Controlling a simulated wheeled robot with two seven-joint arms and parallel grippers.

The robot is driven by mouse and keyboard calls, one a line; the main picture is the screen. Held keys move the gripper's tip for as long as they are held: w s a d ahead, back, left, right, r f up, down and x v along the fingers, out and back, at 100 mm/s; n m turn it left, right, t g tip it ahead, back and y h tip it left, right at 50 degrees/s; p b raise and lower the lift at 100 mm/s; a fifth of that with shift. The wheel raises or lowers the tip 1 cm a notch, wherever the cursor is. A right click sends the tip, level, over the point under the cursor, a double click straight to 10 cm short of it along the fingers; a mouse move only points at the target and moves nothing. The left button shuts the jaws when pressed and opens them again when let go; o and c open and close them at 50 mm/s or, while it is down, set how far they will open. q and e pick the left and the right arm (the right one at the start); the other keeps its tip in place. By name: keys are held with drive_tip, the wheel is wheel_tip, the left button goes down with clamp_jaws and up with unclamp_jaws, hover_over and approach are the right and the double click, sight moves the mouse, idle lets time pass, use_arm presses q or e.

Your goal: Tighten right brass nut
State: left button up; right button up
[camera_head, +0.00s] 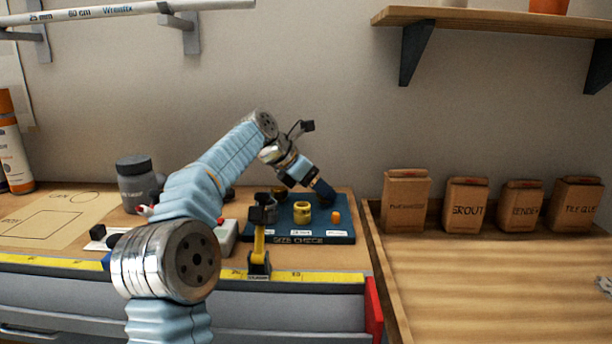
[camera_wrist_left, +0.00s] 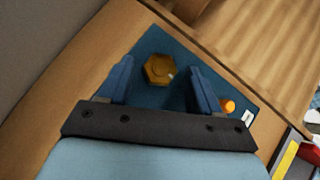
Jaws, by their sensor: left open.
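A blue board marked SIZE CHECK (camera_head: 270,233) lies on the left bench. A yellow brass ring-shaped piece (camera_head: 302,212) stands on it, and a darker brass piece (camera_head: 279,190) shows partly behind it. My left gripper (camera_head: 326,193) reaches down over the board's back right part. In the left wrist view, the fingers of my left gripper (camera_wrist_left: 161,66) are apart, with a hexagonal brass nut (camera_wrist_left: 158,70) showing in the gap beyond them. The fingers do not visibly touch the nut. I cannot match this nut surely to a head-view piece. My right gripper is not in view.
An orange piece (camera_head: 336,217) sits on the board near the gripper. A yellow and black tool (camera_head: 260,245) stands at the bench's front. A grey jar (camera_head: 136,183) stands left. Paper bags (camera_head: 407,203) line the right bench, whose front is largely clear.

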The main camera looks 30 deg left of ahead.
use_arm(q)
drive_tip(key=v, duration=1.3)
drive_tip(key=shift+s, duration=0.1)
